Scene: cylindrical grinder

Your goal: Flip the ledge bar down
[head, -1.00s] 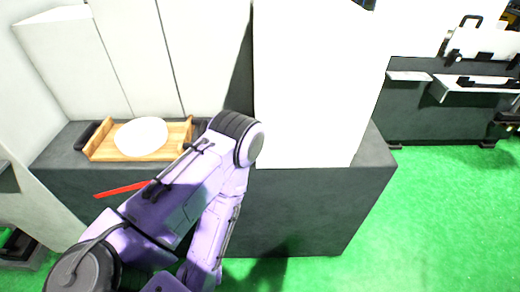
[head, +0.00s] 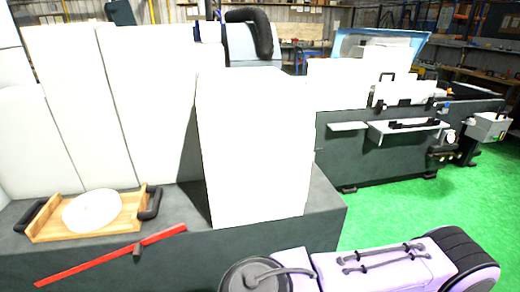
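A long thin red bar (head: 110,256), the only bar-like part I see that fits the ledge bar, is at the front of the grey machine base (head: 270,238) at lower left. It slants, its right end higher in the picture than its left. A small dark piece (head: 136,250) sits at about its middle. I cannot tell how the bar is hinged. One of my purple arms crosses the bottom right, apart from the bar in the picture. Neither gripper shows.
A wooden tray (head: 47,228) with dark handles holds a white round disc (head: 93,210) on the base above the bar. A tall white cabinet (head: 257,150) stands right of it. Another machine (head: 375,150) stands at the back right. Green floor (head: 440,205) is open there.

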